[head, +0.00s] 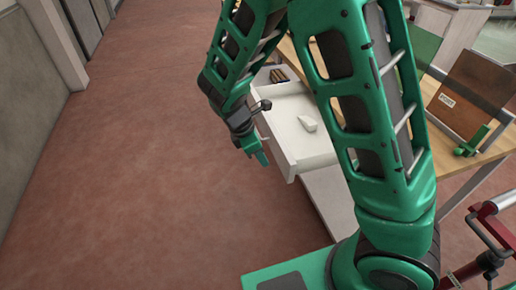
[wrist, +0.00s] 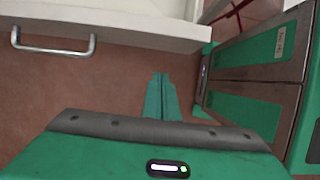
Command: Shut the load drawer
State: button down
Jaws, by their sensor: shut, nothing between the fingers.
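The load drawer (head: 288,108) is white and stands pulled out from under the wooden-topped bench, with a small pale block (head: 307,124) inside it. My gripper (head: 264,159) points downward just outside the drawer's front panel, and its fingers are shut and empty. In the wrist view, the drawer's front (wrist: 130,30) crosses the top, with a metal bar handle (wrist: 52,48) at the left. The shut green fingertips (wrist: 160,77) lie below the panel's edge in the picture, right of the handle, and appear apart from it. In the head view my arm hides part of the drawer and bench.
The bench top (head: 489,152) carries a brown panel (head: 470,92) in a rack and a green part. A red-framed item (head: 496,222) stands at the lower right. The reddish floor (head: 150,170) left of the drawer is clear, up to a grey wall (head: 30,80).

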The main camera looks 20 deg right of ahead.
jog(key=shift+d+f, duration=0.2)
jog(key=shift+d, duration=0.55)
jog(key=shift+d+f, duration=0.15)
jog(key=shift+d, duration=0.6)
jog(key=shift+d+f, duration=0.2)
jog(key=shift+d, duration=0.55)
